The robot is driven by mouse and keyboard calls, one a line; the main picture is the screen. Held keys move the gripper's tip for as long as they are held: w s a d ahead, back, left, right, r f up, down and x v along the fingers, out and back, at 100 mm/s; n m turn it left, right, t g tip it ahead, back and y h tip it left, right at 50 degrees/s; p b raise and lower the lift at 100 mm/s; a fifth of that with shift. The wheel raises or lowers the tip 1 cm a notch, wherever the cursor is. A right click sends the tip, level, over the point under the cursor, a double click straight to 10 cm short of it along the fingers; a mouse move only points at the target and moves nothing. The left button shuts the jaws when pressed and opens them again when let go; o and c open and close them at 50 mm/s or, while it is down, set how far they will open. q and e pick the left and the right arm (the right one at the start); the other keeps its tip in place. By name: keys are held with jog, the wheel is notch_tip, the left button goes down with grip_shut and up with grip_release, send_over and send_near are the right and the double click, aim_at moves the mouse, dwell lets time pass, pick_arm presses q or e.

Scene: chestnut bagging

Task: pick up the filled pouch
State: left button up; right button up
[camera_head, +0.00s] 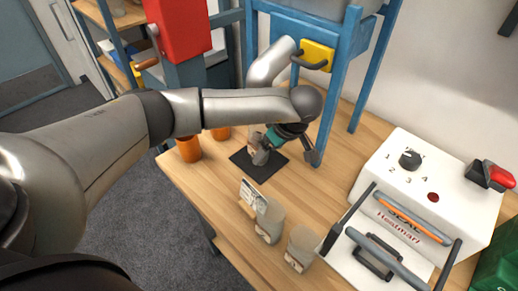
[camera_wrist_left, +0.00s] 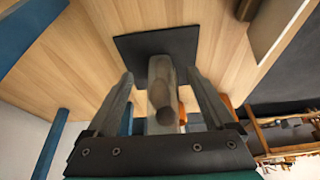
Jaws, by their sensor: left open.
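The filled pouch (camera_head: 259,156) stands on the black mat (camera_head: 268,173) on the wooden table, pale grey and partly covered by my gripper in the head view. My left gripper (camera_head: 286,154) is open at the pouch, its jaws apart. In the left wrist view, the pouch (camera_wrist_left: 161,72) shows between the two spread fingers, with brown contents at its open top and clear space on both sides. The black mat (camera_wrist_left: 126,48) lies beyond it. My right gripper is in neither view.
A white sealing machine (camera_head: 385,185) is at the right. A blue frame (camera_head: 337,90) rises behind the mat. Orange containers (camera_head: 189,149) stand at the left.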

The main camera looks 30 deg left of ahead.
pick_arm(q)
jog(key=a, duration=0.2)
jog(key=w+a, duration=0.1)
jog(key=shift+a+f, duration=0.15)
jog(key=shift+f, duration=0.25)
jog(key=shift+w+a+f, duration=0.1)
jog(key=shift+w+f, duration=0.05)
jog(key=shift+f, duration=0.05)
jog(key=shift+c, duration=0.3)
grip_shut()
